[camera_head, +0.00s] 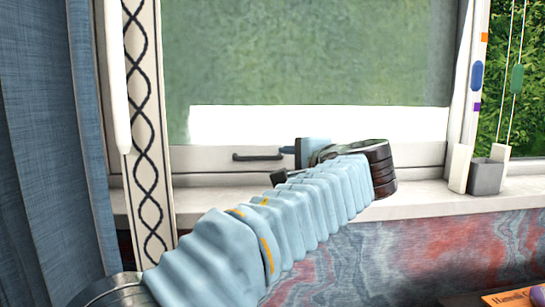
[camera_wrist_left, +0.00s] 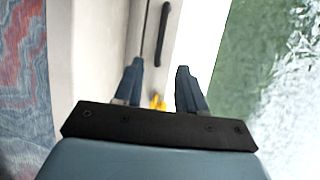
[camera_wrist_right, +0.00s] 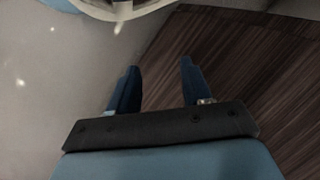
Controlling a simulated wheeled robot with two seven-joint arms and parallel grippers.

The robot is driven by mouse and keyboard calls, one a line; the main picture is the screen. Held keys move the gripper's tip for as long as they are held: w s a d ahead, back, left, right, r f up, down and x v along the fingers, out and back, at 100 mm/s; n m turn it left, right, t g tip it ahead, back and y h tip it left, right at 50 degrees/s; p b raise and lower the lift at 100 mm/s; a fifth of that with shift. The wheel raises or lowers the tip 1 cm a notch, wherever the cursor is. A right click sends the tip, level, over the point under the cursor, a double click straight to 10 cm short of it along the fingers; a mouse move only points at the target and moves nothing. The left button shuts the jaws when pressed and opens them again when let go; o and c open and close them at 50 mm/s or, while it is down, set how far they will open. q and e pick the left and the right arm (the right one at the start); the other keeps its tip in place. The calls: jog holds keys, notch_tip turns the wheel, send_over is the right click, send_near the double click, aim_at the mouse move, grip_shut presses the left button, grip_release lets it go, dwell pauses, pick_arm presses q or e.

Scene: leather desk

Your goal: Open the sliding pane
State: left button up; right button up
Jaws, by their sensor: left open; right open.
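The sliding pane (camera_head: 310,55) is a green, textured glass panel in a white frame, with a white band along its bottom. A dark bar handle (camera_head: 259,156) sits on the lower frame rail. My left gripper (camera_head: 290,160) is at the rail, just right of the handle, with its fingers pointing left. In the left wrist view the handle (camera_wrist_left: 162,35) lies ahead of the open, empty fingers, roughly between their lines and apart from them. My right gripper (camera_wrist_right: 155,85) shows only in its own wrist view, open and empty above a dark wood floor.
A blue curtain (camera_head: 45,150) and a patterned strip (camera_head: 147,130) stand at the left. Orange and purple items (camera_head: 515,297) lie at the lower right.

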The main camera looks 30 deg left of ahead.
aim_at(259, 159)
pick_arm(q)
jog(key=p+x, duration=0.2)
jog(key=x, duration=1.1)
jog(key=shift+w+r, duration=0.1)
jog(key=shift+w, duration=0.05)
jog(key=shift+w+a, duration=0.25)
jog(key=shift+a, duration=0.05)
grip_shut()
